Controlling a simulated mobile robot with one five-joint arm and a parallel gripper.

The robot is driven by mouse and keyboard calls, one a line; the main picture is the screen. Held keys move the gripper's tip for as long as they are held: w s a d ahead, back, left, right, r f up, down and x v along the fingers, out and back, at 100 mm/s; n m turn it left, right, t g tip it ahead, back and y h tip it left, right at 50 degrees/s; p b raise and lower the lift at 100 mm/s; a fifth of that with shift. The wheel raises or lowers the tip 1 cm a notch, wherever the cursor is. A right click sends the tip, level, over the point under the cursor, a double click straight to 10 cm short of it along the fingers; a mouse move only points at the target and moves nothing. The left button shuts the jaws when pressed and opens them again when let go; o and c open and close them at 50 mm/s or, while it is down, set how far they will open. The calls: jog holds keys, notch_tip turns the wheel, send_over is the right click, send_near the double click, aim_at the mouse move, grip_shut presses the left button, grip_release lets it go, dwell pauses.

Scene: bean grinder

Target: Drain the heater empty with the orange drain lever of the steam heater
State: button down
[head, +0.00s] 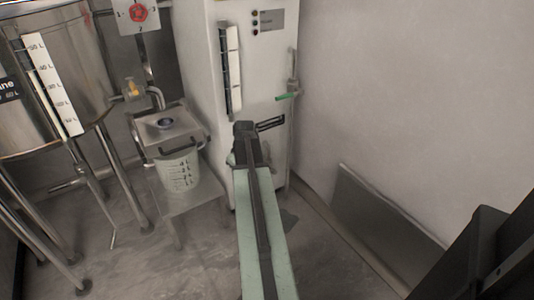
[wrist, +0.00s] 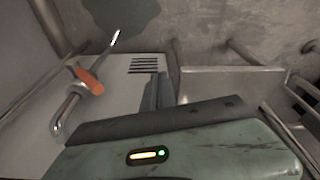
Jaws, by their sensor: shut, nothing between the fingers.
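The steam heater (head: 265,68) is the tall white cabinet against the wall in the head view. Its white casing and dark vent slots also show in the wrist view. The orange drain lever (wrist: 90,80) is in the left part of the wrist view, by a bent metal pipe (wrist: 70,108). In the head view I cannot make out this lever. My gripper (head: 272,123) is in front of the heater's lower part, its dark fingers pointing right. It is shut and empty. In the wrist view the fingers are right of the orange lever and apart from it.
A green lever (head: 288,96) is on a pipe at the heater's right side. Left of the heater, a measuring bucket (head: 180,170) stands on a low stand, beside a large steel tank (head: 62,75). A dark panel (head: 385,220) is by the right wall.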

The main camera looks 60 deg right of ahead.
jog(key=s+d+r+m+t+y+p, duration=0.1)
jog(key=s+d+r+m+t+p, duration=0.2)
jog(key=s+d+r+p, duration=0.8)
jog(key=b+x, duration=1.1)
jog(key=b, duration=0.4)
jog(key=shift+d, duration=0.45)
jog(key=shift+w+f, duration=0.1)
